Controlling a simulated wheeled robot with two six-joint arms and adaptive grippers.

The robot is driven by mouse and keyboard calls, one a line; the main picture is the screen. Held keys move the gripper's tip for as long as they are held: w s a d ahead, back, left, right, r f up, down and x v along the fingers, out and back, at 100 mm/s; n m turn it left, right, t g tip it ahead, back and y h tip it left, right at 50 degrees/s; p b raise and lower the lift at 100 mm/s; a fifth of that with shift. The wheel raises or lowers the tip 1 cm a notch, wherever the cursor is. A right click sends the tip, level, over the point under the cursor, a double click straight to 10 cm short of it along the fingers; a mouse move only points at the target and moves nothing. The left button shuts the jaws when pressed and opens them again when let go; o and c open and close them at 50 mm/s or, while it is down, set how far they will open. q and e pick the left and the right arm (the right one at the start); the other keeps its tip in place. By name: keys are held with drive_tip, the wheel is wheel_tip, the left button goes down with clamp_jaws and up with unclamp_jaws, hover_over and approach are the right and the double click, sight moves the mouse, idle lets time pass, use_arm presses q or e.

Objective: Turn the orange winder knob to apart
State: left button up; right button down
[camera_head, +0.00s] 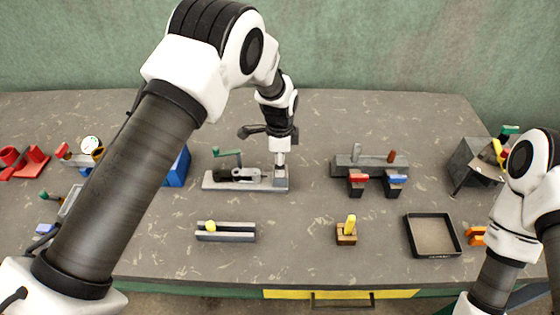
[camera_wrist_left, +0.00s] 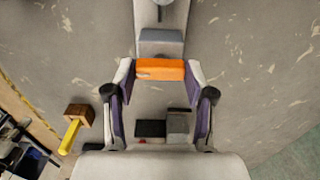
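The orange winder knob (camera_wrist_left: 160,69) shows in the left wrist view as a short orange bar beside a grey block. My left gripper (camera_wrist_left: 160,66) has its fingers spread wide, one at each end of the bar. I cannot tell whether the fingertips touch it. In the head view my left gripper (camera_head: 280,154) points down over the right end of a grey fixture (camera_head: 225,184) with a green crank handle (camera_head: 228,153). The gripper hides the orange knob there.
A grey bracket with red and blue clamps (camera_head: 372,165) stands to the right. A yellow-handled block (camera_head: 347,238), a black tray (camera_head: 457,250) and a grey rail with a yellow knob (camera_head: 226,236) lie nearer the front. The table between them is bare.

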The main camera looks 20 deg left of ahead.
use_arm(q)
drive_tip(key=shift+s+f+n, duration=0.15)
drive_tip(key=shift+f+n, duration=0.05)
drive_tip(key=shift+n, duration=0.2)
drive_tip(key=n, duration=0.3)
drive_tip(key=shift+n, duration=0.4)
drive_tip(key=n+b, duration=0.1)
drive_tip(key=n, duration=0.3)
drive_tip(key=shift+n, duration=0.3)
drive_tip(key=n, duration=0.8)
drive_tip(key=shift+n+b, duration=0.3)
drive_tip(key=shift+b, duration=0.05)
drive_tip(key=o, duration=1.2)
drive_tip(key=shift+c, duration=0.2)
